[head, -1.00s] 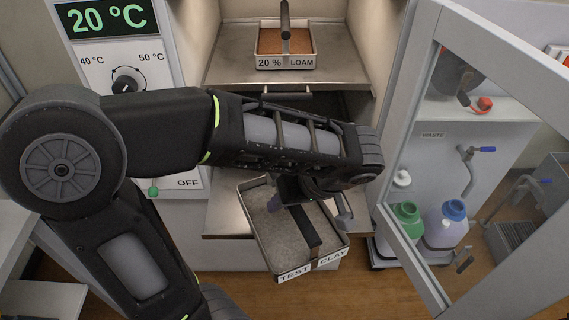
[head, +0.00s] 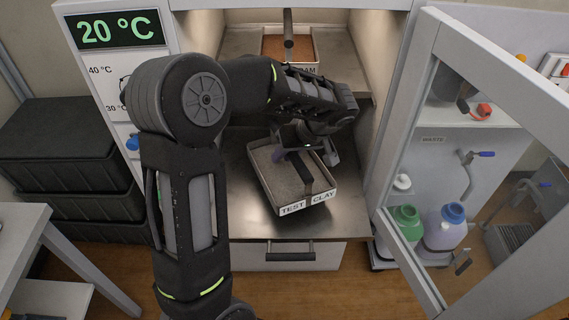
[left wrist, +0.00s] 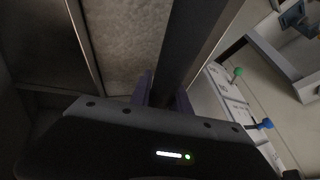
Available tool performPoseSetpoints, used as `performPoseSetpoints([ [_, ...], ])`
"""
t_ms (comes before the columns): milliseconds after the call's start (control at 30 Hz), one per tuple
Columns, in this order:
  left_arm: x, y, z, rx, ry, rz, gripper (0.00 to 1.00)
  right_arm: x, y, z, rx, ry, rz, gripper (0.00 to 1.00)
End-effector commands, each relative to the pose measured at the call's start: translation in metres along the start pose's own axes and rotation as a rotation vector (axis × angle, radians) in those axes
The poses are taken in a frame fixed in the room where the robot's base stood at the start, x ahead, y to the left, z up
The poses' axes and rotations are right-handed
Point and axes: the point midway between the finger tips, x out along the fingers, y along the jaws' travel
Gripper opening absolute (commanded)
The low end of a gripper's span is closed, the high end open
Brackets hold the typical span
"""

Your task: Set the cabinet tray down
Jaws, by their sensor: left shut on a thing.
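The cabinet tray (head: 267,187) is a metal tray of grey soil labelled TEST and CLAY, with a dark bar handle across its middle. In the head view it is over the lower steel shelf (head: 240,220), turned slightly. I cannot tell whether its base touches the shelf. My left gripper (head: 304,160) is shut on the tray's handle, reaching in from above. In the left wrist view the dark handle (left wrist: 190,45) runs between the purple fingers, with grey soil (left wrist: 130,45) beside it. My right gripper is not in view.
A second tray labelled LOAM (head: 318,68) sits on the upper shelf, partly hidden by my arm. The open glass door (head: 432,25) stands on the right. Bare shelf lies in front of the clay tray.

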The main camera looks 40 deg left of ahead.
Motion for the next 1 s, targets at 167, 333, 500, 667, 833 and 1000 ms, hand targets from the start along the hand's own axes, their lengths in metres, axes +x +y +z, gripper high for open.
performPoseSetpoints([
  [167,0.005,0.002,0.003,-0.001,0.001,0.001,0.0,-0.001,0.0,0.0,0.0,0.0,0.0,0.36],
  [333,0.004,0.002,0.003,-0.001,0.001,0.001,0.0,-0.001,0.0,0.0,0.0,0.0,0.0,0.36],
  [500,0.012,0.004,0.006,0.001,0.0,-0.001,0.0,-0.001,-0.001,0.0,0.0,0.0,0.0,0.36],
  [667,0.031,0.01,0.015,0.001,-0.001,-0.002,0.0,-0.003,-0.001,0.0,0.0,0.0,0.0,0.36],
  [833,0.039,0.015,0.015,-0.001,0.001,0.001,0.0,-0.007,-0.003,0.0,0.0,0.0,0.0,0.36],
  [1000,0.039,0.015,0.015,-0.001,0.001,0.001,0.0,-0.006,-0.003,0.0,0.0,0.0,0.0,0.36],
])
